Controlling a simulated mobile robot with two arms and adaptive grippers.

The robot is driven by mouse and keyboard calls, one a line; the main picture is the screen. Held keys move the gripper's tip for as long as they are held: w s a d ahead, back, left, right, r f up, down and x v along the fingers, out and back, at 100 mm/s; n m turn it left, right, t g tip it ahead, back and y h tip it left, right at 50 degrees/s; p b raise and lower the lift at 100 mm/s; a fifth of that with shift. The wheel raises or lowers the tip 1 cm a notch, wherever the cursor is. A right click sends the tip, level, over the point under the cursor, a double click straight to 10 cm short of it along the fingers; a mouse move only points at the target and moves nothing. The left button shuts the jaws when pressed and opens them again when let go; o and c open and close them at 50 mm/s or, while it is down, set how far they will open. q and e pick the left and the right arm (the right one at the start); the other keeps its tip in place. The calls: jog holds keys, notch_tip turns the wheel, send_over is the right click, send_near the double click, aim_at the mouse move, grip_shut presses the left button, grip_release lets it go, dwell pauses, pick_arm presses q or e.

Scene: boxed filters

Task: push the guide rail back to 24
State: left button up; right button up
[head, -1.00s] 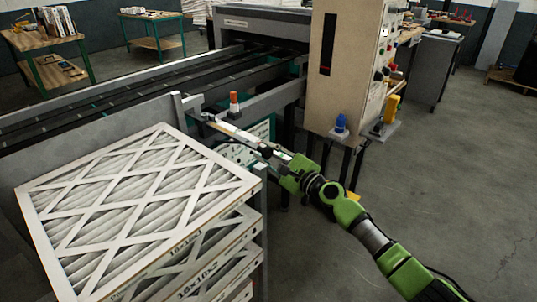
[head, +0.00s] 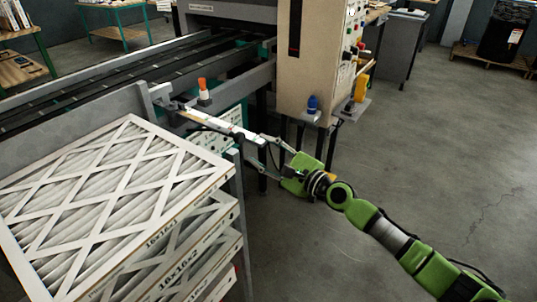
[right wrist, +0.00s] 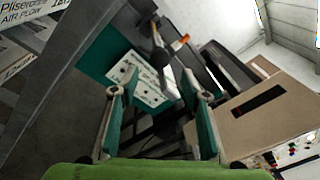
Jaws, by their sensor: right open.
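The guide rail's white scale bar (head: 216,124) sticks out from the side of the conveyor toward my right arm, with an orange-capped knob (head: 204,91) above its inner part. I cannot read the scale. My right gripper (head: 262,151) is at the outer end of the bar, fingers spread and pointing at the conveyor. In the right wrist view the open fingers (right wrist: 160,98) have nothing clamped between them; the orange knob (right wrist: 180,42) and a dark rod (right wrist: 160,58) lie beyond them. Whether a finger touches the bar end I cannot tell. My left gripper is out of view.
A stack of boxed filters (head: 110,190) stands at the left, close to the bar. A control cabinet (head: 308,70) with a blue-topped item (head: 312,104) on its ledge stands behind my right gripper. The floor (head: 420,150) at the right is clear.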

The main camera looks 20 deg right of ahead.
jog(key=shift+v, duration=1.2)
